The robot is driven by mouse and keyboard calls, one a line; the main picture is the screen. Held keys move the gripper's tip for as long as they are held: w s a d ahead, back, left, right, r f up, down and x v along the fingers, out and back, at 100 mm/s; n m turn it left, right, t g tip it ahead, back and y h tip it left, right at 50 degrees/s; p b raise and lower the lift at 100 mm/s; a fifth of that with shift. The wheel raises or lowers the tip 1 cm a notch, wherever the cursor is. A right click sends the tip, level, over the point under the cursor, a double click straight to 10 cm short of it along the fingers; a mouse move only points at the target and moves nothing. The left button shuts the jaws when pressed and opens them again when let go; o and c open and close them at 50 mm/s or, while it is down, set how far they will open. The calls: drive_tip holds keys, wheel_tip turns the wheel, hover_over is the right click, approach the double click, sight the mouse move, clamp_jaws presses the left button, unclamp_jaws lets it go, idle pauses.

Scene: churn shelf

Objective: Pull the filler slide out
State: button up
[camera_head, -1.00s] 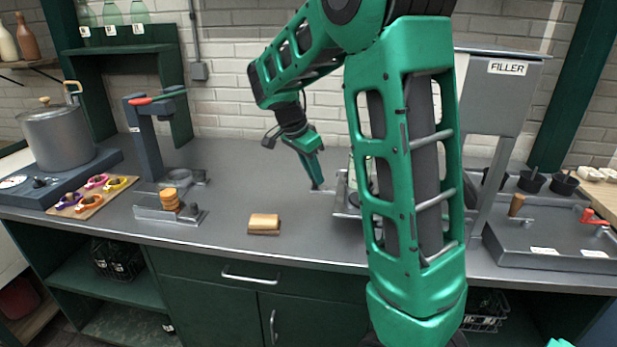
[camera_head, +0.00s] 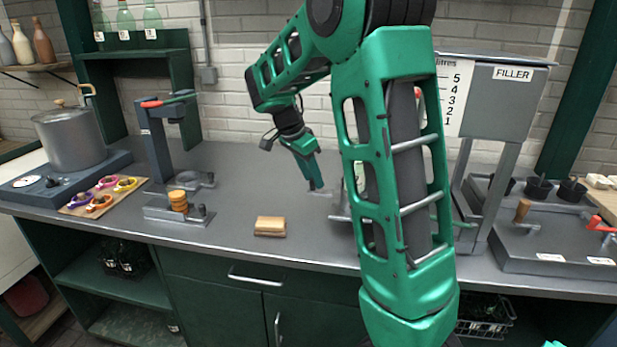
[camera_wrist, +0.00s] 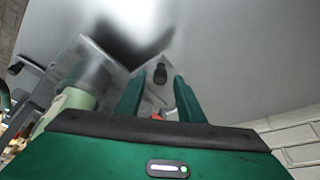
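The filler (camera_head: 513,100) is a grey tank on legs at the right of the bench, marked FILLER; my arm hides much of its lower part. In the head view my gripper (camera_head: 317,187) points down, low over the bench left of the filler. In the wrist view its two green fingers (camera_wrist: 160,80) are apart, with a dark knob (camera_wrist: 160,73) showing between their tips. I cannot tell whether they touch it. A clear, pale plate (camera_wrist: 100,62), perhaps part of the slide, lies beside the knob. A pale green bottle (camera_wrist: 72,104) stands to its left.
A tan block (camera_head: 270,226) lies near the bench's front edge. A dark press-like stand (camera_head: 158,140) and a pot (camera_head: 72,138) are at the left. A grey unit with a red lever (camera_head: 545,245) is at the right. The middle of the bench is largely clear.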

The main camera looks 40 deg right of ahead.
drive_tip(key=v, duration=1)
drive_tip(key=shift+r, duration=0.35)
drive_tip(key=shift+a, duration=0.1)
